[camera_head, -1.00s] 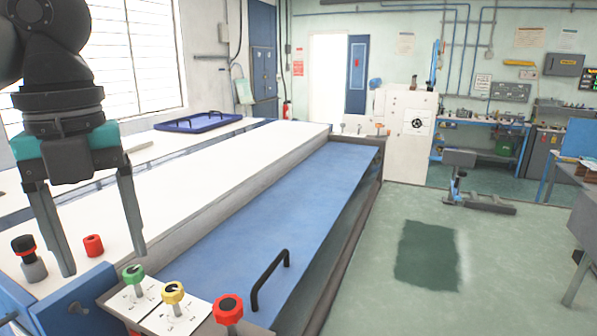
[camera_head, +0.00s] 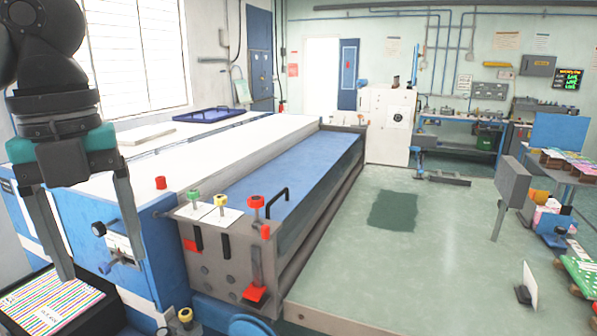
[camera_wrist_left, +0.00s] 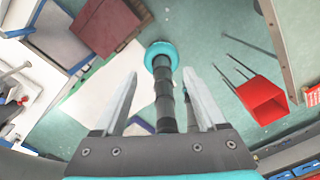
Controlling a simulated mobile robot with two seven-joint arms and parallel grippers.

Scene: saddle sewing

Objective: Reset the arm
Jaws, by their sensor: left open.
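My left gripper (camera_head: 98,238) hangs at the left of the head view, fingers pointing down and spread apart with nothing between them. It is in front of the blue side of the long machine (camera_head: 160,215). In the left wrist view my left gripper (camera_wrist_left: 160,95) also shows with its two fingers apart and no object gripped. A dark ribbed rod with a teal end lies between the fingers in that picture, and I cannot tell its depth. My right gripper is not in view.
The machine's front panel has a green knob (camera_head: 193,196), a yellow knob (camera_head: 220,201) and a red knob (camera_head: 256,202). A black box with coloured stripes (camera_head: 55,305) sits below my left gripper. Open green floor (camera_head: 420,250) lies to the right. A red bin (camera_wrist_left: 263,100) shows in the wrist view.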

